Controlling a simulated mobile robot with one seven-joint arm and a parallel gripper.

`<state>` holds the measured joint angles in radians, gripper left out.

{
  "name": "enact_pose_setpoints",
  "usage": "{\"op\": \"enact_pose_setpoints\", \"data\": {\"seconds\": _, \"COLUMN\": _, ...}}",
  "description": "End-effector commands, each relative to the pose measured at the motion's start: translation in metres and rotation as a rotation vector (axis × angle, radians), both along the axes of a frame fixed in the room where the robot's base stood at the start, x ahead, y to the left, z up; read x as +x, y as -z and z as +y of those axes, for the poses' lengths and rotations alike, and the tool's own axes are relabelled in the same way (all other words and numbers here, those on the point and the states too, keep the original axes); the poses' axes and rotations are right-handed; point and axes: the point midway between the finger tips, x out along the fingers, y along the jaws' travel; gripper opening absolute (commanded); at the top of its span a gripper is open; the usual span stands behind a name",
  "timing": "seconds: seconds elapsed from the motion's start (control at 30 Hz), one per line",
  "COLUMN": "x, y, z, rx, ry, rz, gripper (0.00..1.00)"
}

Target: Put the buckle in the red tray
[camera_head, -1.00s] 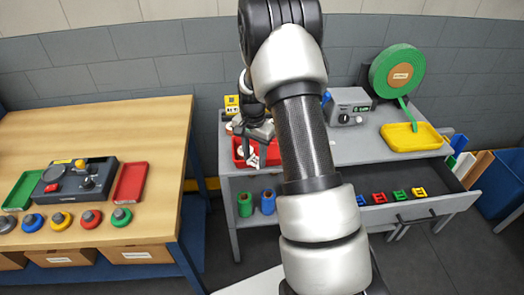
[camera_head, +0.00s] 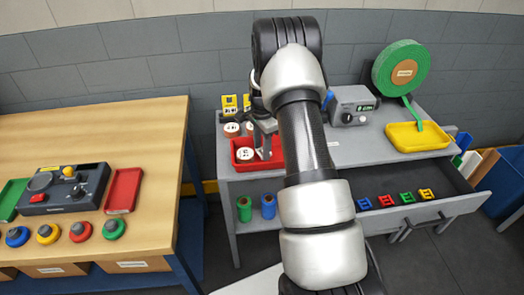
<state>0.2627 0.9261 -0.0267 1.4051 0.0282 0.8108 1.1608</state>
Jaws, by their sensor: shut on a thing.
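My gripper (camera_head: 266,144) is over the right part of the red tray (camera_head: 240,164) on the grey bench, partly hidden behind my arm. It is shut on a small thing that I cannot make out. Round white-topped pieces lie in the tray; one shows clearly left of my gripper. Blue, red, green and yellow buckle-like pieces (camera_head: 405,197) lie in the open drawer (camera_head: 440,207). Another red tray (camera_head: 124,190) is on the wooden table at left and looks empty.
A green tape reel (camera_head: 383,73) stands at the back right with its tape reaching a yellow tray (camera_head: 403,141). A grey device (camera_head: 352,106) is behind my arm. Yellow-labelled items (camera_head: 230,103) and rolls (camera_head: 232,130) stand behind the red tray.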

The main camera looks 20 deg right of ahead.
Motion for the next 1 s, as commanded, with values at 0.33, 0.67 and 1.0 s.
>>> {"op": "enact_pose_setpoints", "data": {"seconds": 0.33, "x": 0.0, "y": 0.014, "z": 0.0, "rx": 0.0, "ry": 0.0, "rz": -0.001, "gripper": 0.17}}
{"op": "enact_pose_setpoints", "data": {"seconds": 0.67, "x": 0.0, "y": 0.016, "z": 0.0, "rx": 0.0, "ry": -0.001, "rz": -0.001, "gripper": 0.57}}
{"op": "enact_pose_setpoints", "data": {"seconds": 1.0, "x": 0.001, "y": 0.004, "z": 0.0, "rx": -0.001, "ry": -0.001, "rz": -0.002, "gripper": 0.57}}
